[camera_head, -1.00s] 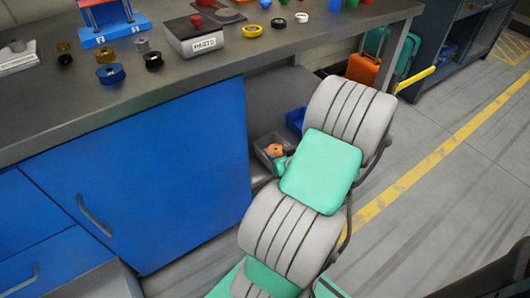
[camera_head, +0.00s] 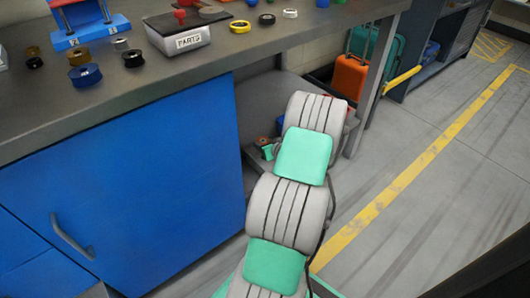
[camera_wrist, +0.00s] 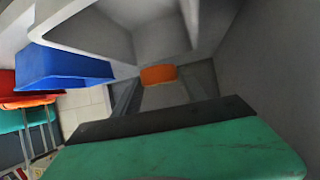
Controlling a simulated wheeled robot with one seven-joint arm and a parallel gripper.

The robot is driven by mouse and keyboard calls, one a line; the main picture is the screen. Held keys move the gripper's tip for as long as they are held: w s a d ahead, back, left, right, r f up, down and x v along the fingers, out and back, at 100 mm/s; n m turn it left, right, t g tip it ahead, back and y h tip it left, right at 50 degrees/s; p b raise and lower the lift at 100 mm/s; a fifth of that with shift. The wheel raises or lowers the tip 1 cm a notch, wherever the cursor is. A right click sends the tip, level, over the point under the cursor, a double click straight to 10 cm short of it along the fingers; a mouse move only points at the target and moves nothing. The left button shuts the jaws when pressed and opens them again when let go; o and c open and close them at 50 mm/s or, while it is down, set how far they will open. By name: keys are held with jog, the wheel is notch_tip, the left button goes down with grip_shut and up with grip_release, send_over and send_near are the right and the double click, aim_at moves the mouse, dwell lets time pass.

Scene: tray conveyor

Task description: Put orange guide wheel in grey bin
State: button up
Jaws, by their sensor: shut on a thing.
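The orange guide wheel (camera_wrist: 158,75) shows between the fingers of my gripper (camera_wrist: 160,86) in the wrist view, and my gripper is shut on it. In the head view a small, dull orange patch of the wheel (camera_head: 263,141) shows beside the green part of my gripper. Grey walls, apparently of the grey bin (camera_head: 253,160), stand close around the wheel in the wrist view. In the head view the bin is on the low shelf under the bench, mostly hidden by my arm. I cannot tell whether the wheel touches the bin's floor.
A blue bin (camera_wrist: 65,68) stands beside the grey walls; in the head view my arm mostly hides it. The bench top (camera_head: 150,90) above holds a parts box (camera_head: 185,40) and several wheels and rings. An orange suitcase (camera_head: 350,76) stands behind the bench leg. The floor at right is clear.

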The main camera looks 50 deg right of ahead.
jog(key=shift+f+b, duration=1.1)
jog(key=shift+f, duration=0.85)
jog(key=shift+f, duration=0.2)
jog(key=o, duration=1.4)
jog(key=shift+r, duration=0.35)
jog(key=p+v, duration=0.1)
jog(key=v, duration=0.3)
jog(key=p+v, duration=0.2)
jog(key=v, duration=0.2)
jog(key=p+v, duration=0.1)
jog(key=v, duration=0.2)
jog(key=shift+s+r+p, duration=0.2)
jog(key=shift+r+p, duration=0.1)
jog(key=shift+r, duration=0.15)
jog(key=shift+s+a, duration=0.25)
